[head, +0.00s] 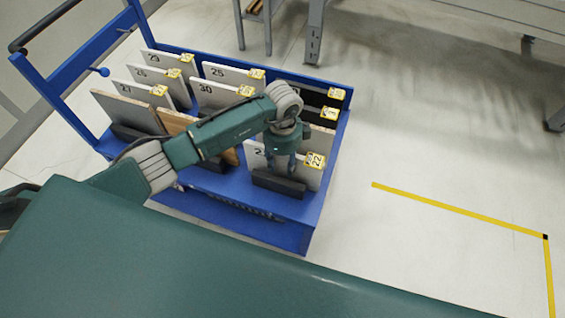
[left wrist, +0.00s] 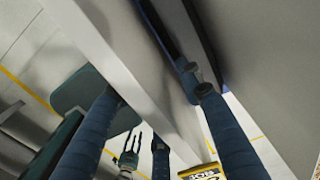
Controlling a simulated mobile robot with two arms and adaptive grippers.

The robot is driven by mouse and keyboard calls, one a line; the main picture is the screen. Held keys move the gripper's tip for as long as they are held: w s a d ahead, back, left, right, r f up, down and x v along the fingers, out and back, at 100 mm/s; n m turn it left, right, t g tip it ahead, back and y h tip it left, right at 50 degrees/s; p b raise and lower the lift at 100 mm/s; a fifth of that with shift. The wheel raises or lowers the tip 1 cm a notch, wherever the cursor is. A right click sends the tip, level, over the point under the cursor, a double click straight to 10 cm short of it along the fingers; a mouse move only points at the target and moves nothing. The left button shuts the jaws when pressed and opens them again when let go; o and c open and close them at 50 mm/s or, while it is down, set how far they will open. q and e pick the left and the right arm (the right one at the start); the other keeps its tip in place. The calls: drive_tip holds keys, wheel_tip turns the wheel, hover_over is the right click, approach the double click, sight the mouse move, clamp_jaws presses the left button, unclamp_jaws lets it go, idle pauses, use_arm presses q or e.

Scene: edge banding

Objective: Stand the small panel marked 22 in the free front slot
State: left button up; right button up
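The small white panel marked 22 stands upright at the front right of the blue cart in the head view, its yellow tag (head: 315,160) at its right end. Its lower edge is at the black front slot (head: 278,184); whether it is fully seated is hidden. My left gripper (head: 282,166) points down at this panel, with fingers across its near face. In the left wrist view the pale panel (left wrist: 140,90) runs diagonally between the blue fingers (left wrist: 160,125). Whether they press on it is unclear.
The blue cart (head: 270,230) holds several other tagged panels in slots, among them 25 (head: 222,73) and 30 (head: 210,95). A brown panel (head: 172,119) stands close to my left arm. Floor right of the cart is clear, with yellow tape (head: 450,210).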

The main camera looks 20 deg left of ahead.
sight(283, 158)
use_arm(q)
drive_tip(key=shift+r, duration=0.15)
use_arm(e)
drive_tip(key=shift+w, duration=0.1)
use_arm(q)
drive_tip(key=shift+r, duration=0.2)
wheel_tip(283, 158, up, 3)
drive_tip(key=p, duration=0.3)
drive_tip(key=shift+f, duration=0.15)
wheel_tip(283, 158, up, 9)
drive_tip(key=p, duration=0.8)
use_arm(e)
wheel_tip(283, 158, up, 11)
drive_tip(key=shift+w+a, duration=0.25)
drive_tip(key=shift+a, duration=0.15)
